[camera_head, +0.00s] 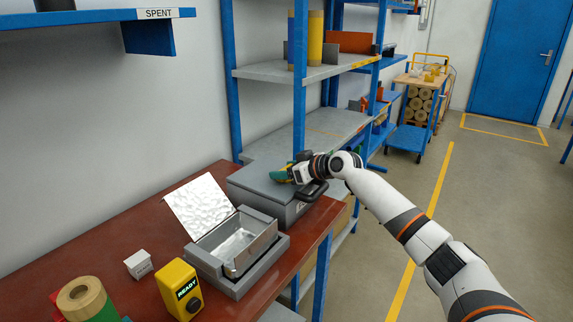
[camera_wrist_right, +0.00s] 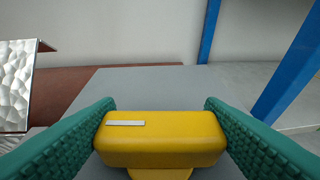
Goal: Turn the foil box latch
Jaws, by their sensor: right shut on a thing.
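My right gripper (camera_head: 279,174) is over the top of a closed grey box (camera_head: 262,187) on the red-brown bench. In the wrist view its green ribbed fingers (camera_wrist_right: 160,138) are shut on a yellow latch knob (camera_wrist_right: 165,135), one on each side. The knob has a short white line on top, left of its middle, and stands in front of the grey lid. In the head view the gripper mostly hides the knob. The closed box has a dark handle (camera_head: 313,191) at its front. My left gripper is not in view.
An open grey box (camera_head: 216,266) with a raised crinkled silver lid (camera_head: 200,205) stands beside the closed box. A yellow device reading READY (camera_head: 180,289), a small white box (camera_head: 138,264) and a tan roll (camera_head: 81,296) are nearer. Blue-framed shelves (camera_head: 299,75) stand behind.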

